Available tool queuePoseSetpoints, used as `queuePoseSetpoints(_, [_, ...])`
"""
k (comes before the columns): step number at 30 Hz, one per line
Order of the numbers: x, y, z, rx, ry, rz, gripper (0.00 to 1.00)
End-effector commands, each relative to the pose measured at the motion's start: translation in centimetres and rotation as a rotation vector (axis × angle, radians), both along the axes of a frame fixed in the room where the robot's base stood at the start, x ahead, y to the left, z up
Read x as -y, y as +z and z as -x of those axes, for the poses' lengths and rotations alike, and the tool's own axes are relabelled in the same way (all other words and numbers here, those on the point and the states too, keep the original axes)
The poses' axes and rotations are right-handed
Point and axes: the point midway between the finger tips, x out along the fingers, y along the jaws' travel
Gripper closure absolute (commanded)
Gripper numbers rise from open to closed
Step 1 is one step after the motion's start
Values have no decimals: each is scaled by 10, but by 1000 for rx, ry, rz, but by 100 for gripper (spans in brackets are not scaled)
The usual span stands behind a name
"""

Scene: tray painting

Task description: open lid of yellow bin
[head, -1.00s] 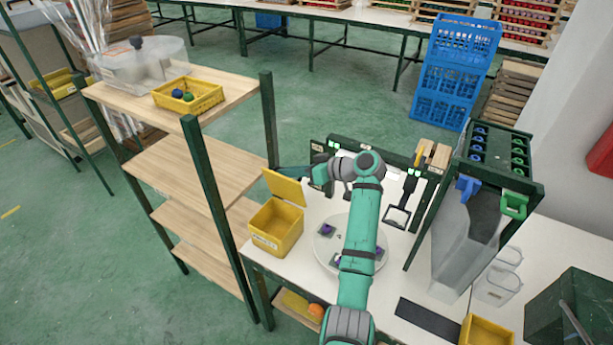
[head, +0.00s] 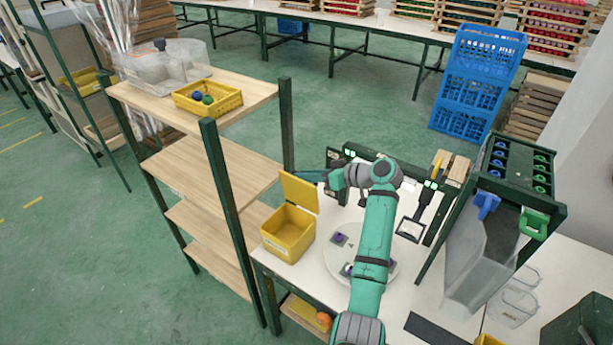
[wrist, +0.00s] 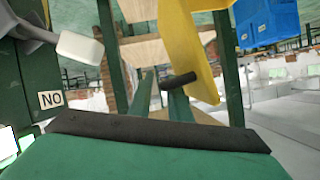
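The yellow bin (head: 288,234) stands at the left end of the white worktable, beside the wooden shelf. Its lid (head: 299,191) is raised, standing up from the bin's back edge, and the open top shows the inside. My gripper (head: 310,174) is at the lid's upper edge on its right side, its thin fingers pointing left. In the wrist view my fingers (wrist: 163,95) are close to a yellow panel (wrist: 192,50), which looks like the lid. Whether they touch it, and how far apart they are, is unclear.
The wooden shelf (head: 225,160), with a yellow basket (head: 225,104) on top, stands left of the table. A round white plate (head: 385,268) lies under my arm. A dark rack (head: 510,185) with a grey chute stands right. Blue crates (head: 478,85) are stacked behind.

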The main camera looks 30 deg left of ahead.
Motion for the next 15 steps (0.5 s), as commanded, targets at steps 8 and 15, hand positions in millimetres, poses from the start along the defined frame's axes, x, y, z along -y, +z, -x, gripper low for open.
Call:
queuePoseSetpoints(8, [7,1,-1,-1,-4,0,83])
queuePoseSetpoints(15, [41,16,-2,1,-4,0,83])
